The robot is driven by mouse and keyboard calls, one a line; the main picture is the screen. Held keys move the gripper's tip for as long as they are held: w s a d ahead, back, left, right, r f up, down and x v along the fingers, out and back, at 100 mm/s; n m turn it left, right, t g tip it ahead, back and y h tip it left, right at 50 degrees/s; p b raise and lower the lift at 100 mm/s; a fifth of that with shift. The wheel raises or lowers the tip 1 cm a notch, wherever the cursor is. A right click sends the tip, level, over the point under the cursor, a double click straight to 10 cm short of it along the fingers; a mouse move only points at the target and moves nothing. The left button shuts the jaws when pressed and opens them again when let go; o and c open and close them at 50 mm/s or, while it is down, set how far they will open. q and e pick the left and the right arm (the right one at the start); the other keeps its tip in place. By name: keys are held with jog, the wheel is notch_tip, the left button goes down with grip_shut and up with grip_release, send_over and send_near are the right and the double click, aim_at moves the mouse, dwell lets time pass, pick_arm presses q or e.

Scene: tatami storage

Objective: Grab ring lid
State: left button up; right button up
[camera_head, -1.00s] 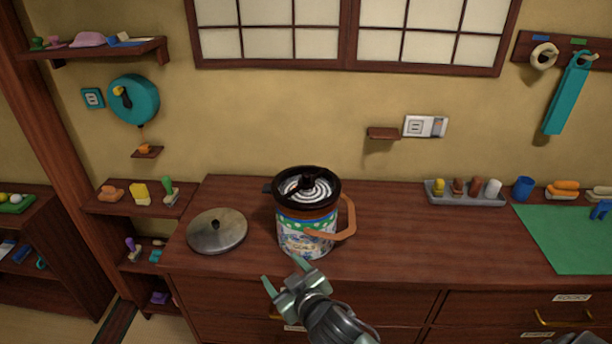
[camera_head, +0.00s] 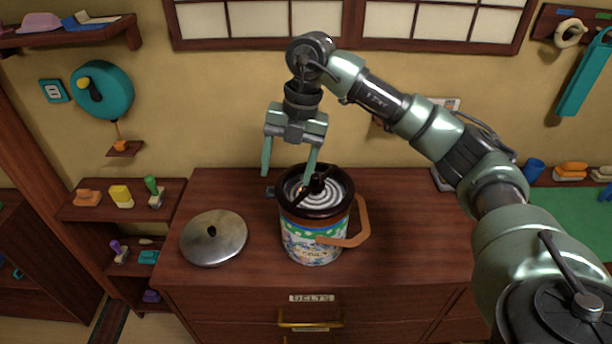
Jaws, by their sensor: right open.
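A round pot (camera_head: 312,246) with a floral and green dotted band stands upright on the wooden cabinet top, its brown handle on the right side. On its mouth sits a dark ring lid (camera_head: 347,196) with a dark crossbar and knob; a pale spiral coil (camera_head: 328,197) shows inside the ring. My right gripper (camera_head: 287,174) points down above the pot's back left edge. Its fingers are open and empty, the right finger's tip overlapping the ring in the picture; I cannot tell if they touch. My left gripper is not in view.
A grey metal lid (camera_head: 214,240) with a small knob lies left of the pot on the cabinet top (camera_head: 400,240). My right arm crosses over the right side and hides part of the grey tray. A shelf (camera_head: 100,212) with small items stands at left.

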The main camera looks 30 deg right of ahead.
aim_at(315, 176)
jog(key=d+h, duration=0.1)
jog(key=d, duration=0.1)
jog(key=d+r+m, duration=0.1)
jog(key=d, duration=0.1)
jog(key=d+h, duration=0.1)
jog(key=d, duration=0.2)
jog(key=shift+s+r+m+h, duration=0.2)
jog(key=shift+r+m+h, duration=0.1)
jog(key=shift+r+m, duration=0.1)
jog(key=shift+f, duration=0.65)
jog(key=shift+a+f, duration=0.1)
jog(key=shift+f, duration=0.2)
notch_tip(315, 176, down, 4)
jog(key=shift+s+a+r+p, duration=0.15)
jog(key=shift+p, duration=0.9)
jog(key=shift+f, duration=0.5)
jog(key=c, duration=1.4)
